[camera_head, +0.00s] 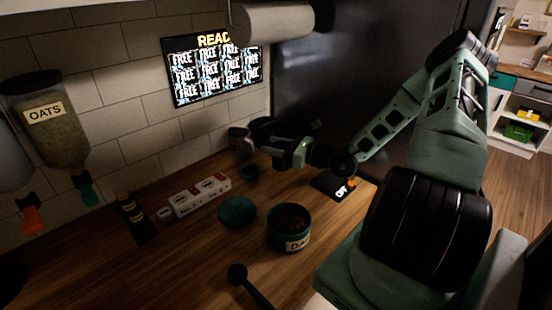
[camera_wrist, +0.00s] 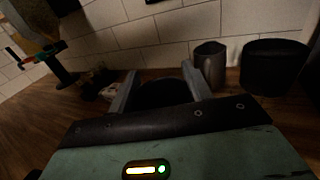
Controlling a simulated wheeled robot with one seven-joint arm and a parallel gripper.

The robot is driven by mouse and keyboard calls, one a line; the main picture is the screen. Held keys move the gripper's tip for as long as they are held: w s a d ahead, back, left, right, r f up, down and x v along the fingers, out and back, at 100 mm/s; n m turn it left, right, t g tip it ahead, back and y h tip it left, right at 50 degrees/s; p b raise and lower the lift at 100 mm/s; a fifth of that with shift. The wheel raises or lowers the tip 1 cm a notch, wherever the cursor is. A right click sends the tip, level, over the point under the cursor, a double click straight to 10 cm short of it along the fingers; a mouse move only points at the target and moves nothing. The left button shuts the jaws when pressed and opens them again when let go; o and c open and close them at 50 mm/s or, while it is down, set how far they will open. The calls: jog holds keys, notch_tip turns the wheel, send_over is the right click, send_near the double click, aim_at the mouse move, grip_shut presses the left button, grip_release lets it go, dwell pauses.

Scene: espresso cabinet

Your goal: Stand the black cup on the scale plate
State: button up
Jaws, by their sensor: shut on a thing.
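The black cup (camera_wrist: 163,93) is between the two fingers of my gripper (camera_wrist: 160,88) in the wrist view, and the gripper is shut on it. Only its dark upper part shows there. In the head view my gripper (camera_head: 262,150) reaches left over the back of the counter. A small dark cup shape (camera_head: 250,173) shows just below the fingertips; I cannot tell whether it touches the counter.
A grey metal cup (camera_wrist: 210,64) and a larger black container (camera_wrist: 272,66) stand close to the right of the gripper. A dark tin (camera_head: 289,228), its teal lid (camera_head: 237,212), a white block row (camera_head: 200,194) and a black scoop (camera_head: 245,285) occupy the counter. The tiled wall is close behind.

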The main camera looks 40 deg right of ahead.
jog(key=s+d+r+m+t+h+b, duration=0.1)
jog(key=s+d+r+m+h+b, duration=0.1)
jog(key=s+d+h, duration=0.3)
jog(key=s+d+r+m+h+b, duration=0.15)
jog(key=s+d, duration=0.25)
jog(key=d, duration=0.4)
send_over(324, 176)
notch_tip(324, 176, down, 5)
jog(key=shift+m, duration=0.45)
jog(key=shift+s+f+p, duration=0.1)
jog(key=shift+f+p, duration=0.55)
jog(key=shift+f, duration=1.85)
jog(key=shift+f, duration=0.2)
jog(key=o, duration=1)
